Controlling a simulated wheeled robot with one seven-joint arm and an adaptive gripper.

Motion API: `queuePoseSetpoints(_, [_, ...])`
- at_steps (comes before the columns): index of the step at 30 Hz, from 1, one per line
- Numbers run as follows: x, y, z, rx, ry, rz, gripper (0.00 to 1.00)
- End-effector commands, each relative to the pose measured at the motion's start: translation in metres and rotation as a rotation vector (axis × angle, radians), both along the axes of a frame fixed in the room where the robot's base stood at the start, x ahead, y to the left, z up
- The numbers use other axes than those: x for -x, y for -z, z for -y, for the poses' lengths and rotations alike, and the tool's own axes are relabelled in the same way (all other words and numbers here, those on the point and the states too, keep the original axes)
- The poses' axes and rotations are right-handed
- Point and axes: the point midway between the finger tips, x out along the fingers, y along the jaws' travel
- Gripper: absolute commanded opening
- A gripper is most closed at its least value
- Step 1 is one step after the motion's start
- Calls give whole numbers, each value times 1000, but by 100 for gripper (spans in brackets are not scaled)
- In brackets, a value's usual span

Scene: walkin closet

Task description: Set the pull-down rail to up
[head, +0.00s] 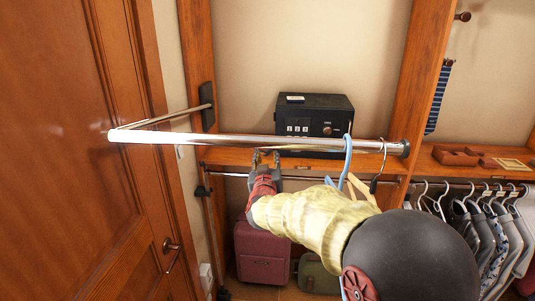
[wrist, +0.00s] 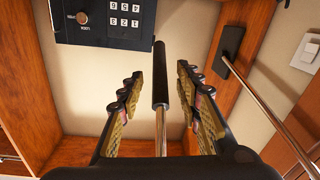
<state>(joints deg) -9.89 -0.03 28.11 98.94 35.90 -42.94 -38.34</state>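The pull-down rail (head: 230,141) is a chrome bar across the head view, swung out in front of the wall frame. Its side arm (head: 165,117) runs back to a black bracket (head: 207,105); the arm (wrist: 275,115) and bracket (wrist: 230,48) also show in the wrist view. My gripper (head: 266,157) is just below and in front of the rail. In the wrist view my gripper (wrist: 158,85) is open, with a metal rod with a black sleeve (wrist: 160,80) between its fingers in the picture. Gaps show on both sides; I cannot tell its depth.
A blue hanger (head: 347,155) and a dark hanger (head: 378,170) hang at the rail's right end, close to my arm. A black safe (head: 315,110) stands on the shelf behind. A wooden door (head: 70,170) is at left; clothes (head: 490,225) hang at right.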

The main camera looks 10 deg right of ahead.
Motion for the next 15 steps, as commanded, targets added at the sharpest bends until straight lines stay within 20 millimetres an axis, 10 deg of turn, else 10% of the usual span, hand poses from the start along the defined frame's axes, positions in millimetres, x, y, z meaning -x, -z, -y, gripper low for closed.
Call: queuePoseSetpoints(15, [-41, 0, 10, -1, 0, 0, 34])
